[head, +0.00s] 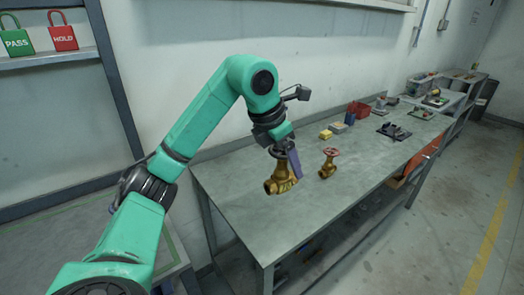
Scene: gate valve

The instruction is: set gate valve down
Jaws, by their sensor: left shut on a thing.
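A brass gate valve (282,180) hangs upright under my left gripper (286,155), over the near left part of the grey workbench (237,211). The gripper is shut on the top of this valve, and its fingers partly hide that end. I cannot tell whether the valve's base touches the bench top. A second, smaller brass valve with a red handwheel (328,163) stands on the bench just to the right, apart from the gripper. My right gripper is out of view.
Small yellow (326,134) and red (357,110) items lie along the wall side of the bench. A dark fixture (393,131) sits farther right. The front of the bench top is clear.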

